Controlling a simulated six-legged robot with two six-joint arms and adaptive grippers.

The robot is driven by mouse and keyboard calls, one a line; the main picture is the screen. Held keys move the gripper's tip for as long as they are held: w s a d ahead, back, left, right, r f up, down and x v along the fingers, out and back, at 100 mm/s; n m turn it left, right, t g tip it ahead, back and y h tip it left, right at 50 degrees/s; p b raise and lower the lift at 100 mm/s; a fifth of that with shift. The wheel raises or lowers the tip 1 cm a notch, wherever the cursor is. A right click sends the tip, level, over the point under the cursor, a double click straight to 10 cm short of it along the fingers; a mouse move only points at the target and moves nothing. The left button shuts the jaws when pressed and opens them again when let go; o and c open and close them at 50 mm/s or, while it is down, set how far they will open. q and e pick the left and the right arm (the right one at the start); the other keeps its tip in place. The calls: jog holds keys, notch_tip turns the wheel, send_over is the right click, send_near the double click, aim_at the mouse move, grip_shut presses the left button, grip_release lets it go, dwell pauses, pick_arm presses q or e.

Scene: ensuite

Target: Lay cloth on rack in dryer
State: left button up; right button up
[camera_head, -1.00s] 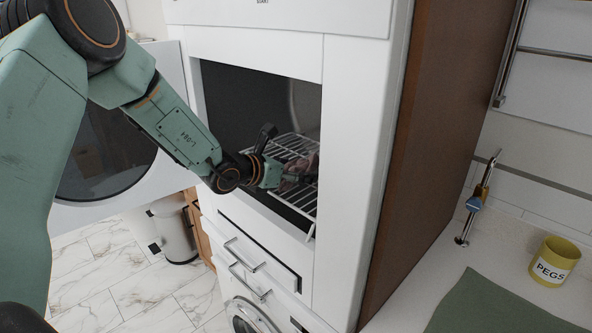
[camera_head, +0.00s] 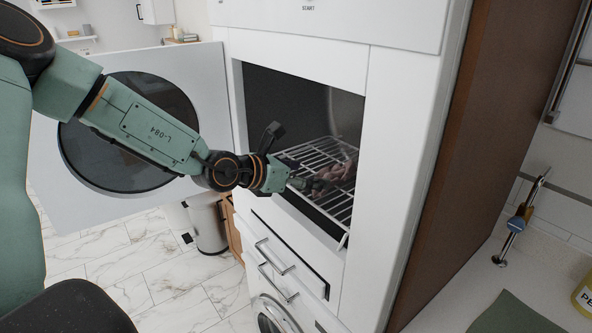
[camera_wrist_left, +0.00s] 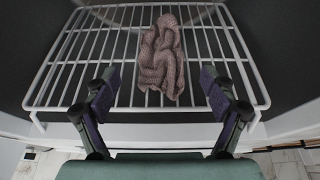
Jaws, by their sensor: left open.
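A crumpled brownish-pink cloth (camera_wrist_left: 161,60) lies on the white wire rack (camera_wrist_left: 75,62) inside the dryer. In the head view the cloth (camera_head: 340,172) is partly hidden by my left gripper (camera_head: 308,184), and the rack (camera_head: 318,152) shows around it. The dryer (camera_head: 395,130) is a white unit with a dark open cavity. My left gripper (camera_wrist_left: 160,98) is open in the wrist view, with its fingers apart on either side and short of the cloth. Nothing is between the fingertips. My right gripper is not in view.
The dryer's round-windowed door (camera_head: 205,75) stands open at the left. Drawers with metal handles (camera_head: 275,258) are below the opening. A brown side panel (camera_head: 500,110) and a counter with a green mat (camera_head: 520,315) and yellow pegs pot (camera_head: 584,298) are at the right.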

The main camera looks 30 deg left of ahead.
pick_arm(q)
jog(key=p+v, duration=0.3)
jog(key=shift+s, duration=0.2)
dwell(0.9)
jog(key=shift+s+r, duration=0.15)
jog(key=shift+s, duration=0.05)
